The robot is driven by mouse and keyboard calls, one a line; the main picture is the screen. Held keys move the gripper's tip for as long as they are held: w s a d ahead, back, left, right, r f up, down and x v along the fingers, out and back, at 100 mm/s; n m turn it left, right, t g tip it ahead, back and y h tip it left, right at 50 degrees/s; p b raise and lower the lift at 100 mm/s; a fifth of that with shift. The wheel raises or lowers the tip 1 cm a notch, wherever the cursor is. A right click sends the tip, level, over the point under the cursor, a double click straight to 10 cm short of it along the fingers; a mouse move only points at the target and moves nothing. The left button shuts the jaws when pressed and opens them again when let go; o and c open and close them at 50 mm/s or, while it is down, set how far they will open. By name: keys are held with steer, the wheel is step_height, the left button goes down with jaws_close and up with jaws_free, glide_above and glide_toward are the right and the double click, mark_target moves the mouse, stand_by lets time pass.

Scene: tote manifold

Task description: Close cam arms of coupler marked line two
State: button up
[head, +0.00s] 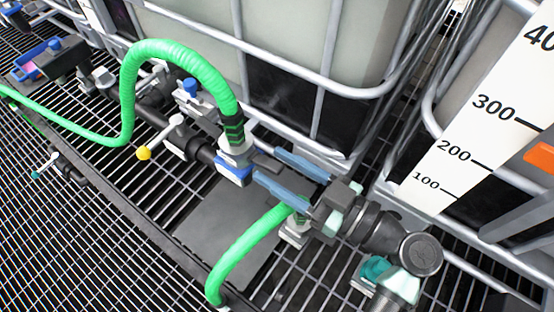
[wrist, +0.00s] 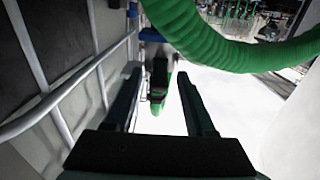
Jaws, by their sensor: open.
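A coupler (head: 235,155) with a pale body and a blue piece (head: 236,175) joins an arched green hose (head: 190,60) to the dark pipework. Another coupler (head: 297,228), with a lower green hose (head: 238,262), sits partly behind my gripper. I can read no line marking on either, and cannot tell how their cam arms lie. My gripper (head: 267,163) is open and empty, its fingers pointing at the first coupler, with the tips just right of it. In the wrist view, a dark fitting (wrist: 158,78) shows beyond and between my open fingers (wrist: 158,75); contact cannot be told.
Caged totes (head: 320,75) stand close behind the pipework. A yellow-knobbed valve handle (head: 143,153) sticks out at the left. A scale board (head: 490,115) stands at the right. The hose arches over the fingers in the wrist view (wrist: 225,45). Open grating (head: 75,235) lies at front left.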

steer(key=shift+w+a, duration=0.2)
steer(key=shift+a, duration=0.15)
jaws_close()
